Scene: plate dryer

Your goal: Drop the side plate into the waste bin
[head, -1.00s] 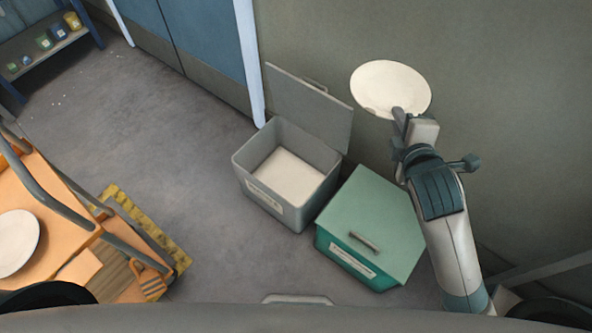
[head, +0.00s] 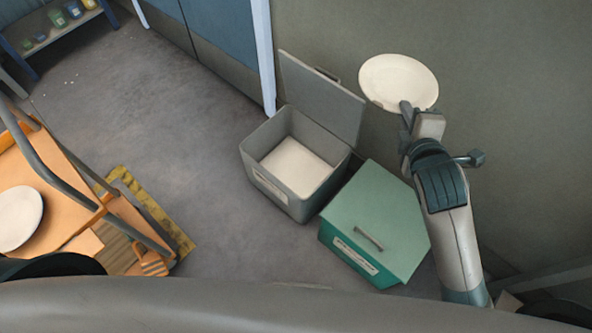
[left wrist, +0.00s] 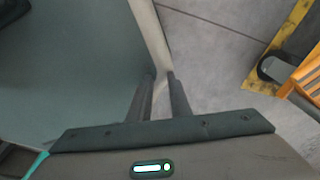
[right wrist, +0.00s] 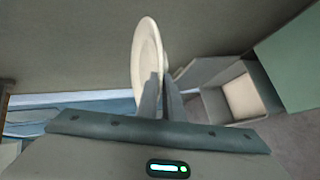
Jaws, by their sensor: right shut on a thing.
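My right gripper (head: 407,107) is shut on the rim of a cream plate (head: 398,80), held up near the wall, above and behind the bins. In the right wrist view the plate (right wrist: 147,55) stands nearly edge-on between the fingers (right wrist: 160,78). An open grey bin (head: 265,185), its lid raised against the wall, stands to the lower left of the plate. A closed green bin (head: 350,262) with a handle stands beside it. Both have labels too small to read, so I cannot tell which is for waste. My left gripper (left wrist: 160,77) is empty, its fingers slightly apart.
An orange trolley (head: 70,165) with grey rails stands at the left, bearing another pale plate (head: 18,218). A shelf (head: 62,27) with jars is at the far left. The grey floor between trolley and bins is clear.

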